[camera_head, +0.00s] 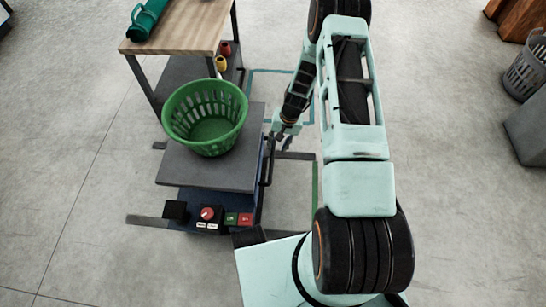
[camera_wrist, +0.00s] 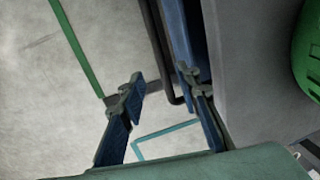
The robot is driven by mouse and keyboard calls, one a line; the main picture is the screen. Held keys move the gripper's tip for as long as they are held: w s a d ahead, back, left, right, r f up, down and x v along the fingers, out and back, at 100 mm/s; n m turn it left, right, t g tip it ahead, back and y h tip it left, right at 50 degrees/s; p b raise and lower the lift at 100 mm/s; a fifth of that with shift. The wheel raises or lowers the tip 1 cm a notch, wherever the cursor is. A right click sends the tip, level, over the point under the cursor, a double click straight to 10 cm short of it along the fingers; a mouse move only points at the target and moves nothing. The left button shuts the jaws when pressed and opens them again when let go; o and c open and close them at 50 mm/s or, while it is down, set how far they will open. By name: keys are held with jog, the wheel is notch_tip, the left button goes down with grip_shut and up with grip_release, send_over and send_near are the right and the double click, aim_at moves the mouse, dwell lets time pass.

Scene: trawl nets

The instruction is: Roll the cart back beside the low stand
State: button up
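A low grey-topped unit (camera_head: 195,170) with a blue body and a black side rail (camera_head: 268,162) stands left of my arm; I take it for the cart, though no wheels show. A green slotted basket (camera_head: 207,120) sits on its top. I cannot tell for certain which thing is the low stand. My gripper (camera_head: 281,134) is at the right side of the unit, close to the rail. In the wrist view my gripper (camera_wrist: 161,77) is open. The black rail (camera_wrist: 157,45) shows between its fingertips in the picture; contact cannot be told.
A wood-topped table (camera_head: 180,28) with a green roll (camera_head: 147,20) stands behind, with small red and yellow items on its lower shelf. Controls (camera_head: 208,215) sit at the unit's front. Green tape (camera_head: 315,185) marks the floor. A grey bin (camera_head: 525,70) stands far right. Floor between is clear.

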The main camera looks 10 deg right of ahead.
aim_at(272, 160)
jog(key=f+b, duration=0.1)
jog(key=f, duration=0.2)
jog(key=a+f+b, duration=0.1)
jog(key=f, duration=0.3)
jog(key=f+b, duration=0.1)
jog(key=f, duration=0.2)
jog(key=shift+w+a+f+b, duration=0.15)
jog(key=shift+w+a+b, duration=0.15)
jog(key=shift+a+b, duration=0.1)
grip_shut()
